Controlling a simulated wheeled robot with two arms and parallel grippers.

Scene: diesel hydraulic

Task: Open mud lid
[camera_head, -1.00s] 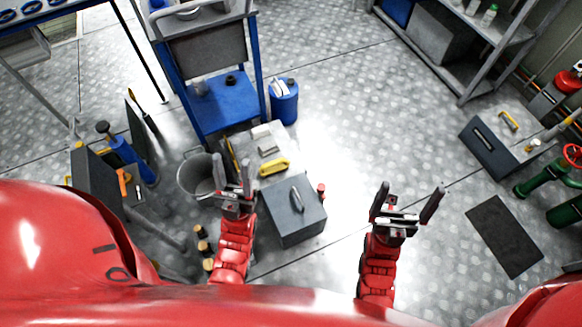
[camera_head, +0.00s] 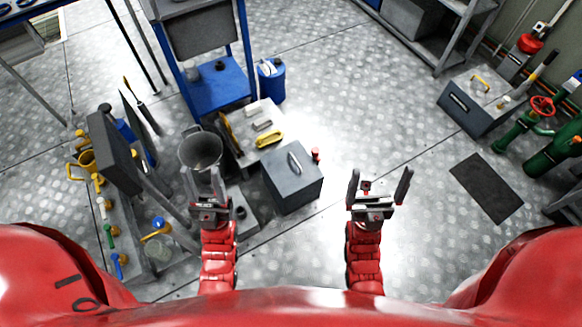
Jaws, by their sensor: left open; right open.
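A dark grey box (camera_head: 285,195) with a flat lid and a light bar handle (camera_head: 294,162) stands on the floor in the middle of the head view. Its lid is down. I cannot tell for sure that this is the mud lid. My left gripper (camera_head: 203,183) is open and empty, left of the box and in front of a grey bucket (camera_head: 201,150). My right gripper (camera_head: 379,184) is open and empty, right of the box over bare floor. Neither gripper appears to touch the box.
A low bench (camera_head: 247,148) with a yellow-handled tool (camera_head: 269,139) stands behind the box. A blue cart (camera_head: 215,92) and blue canister (camera_head: 271,82) are beyond. A tool rack (camera_head: 118,165) is left. Green valves (camera_head: 530,120) and a dark mat (camera_head: 486,188) are right.

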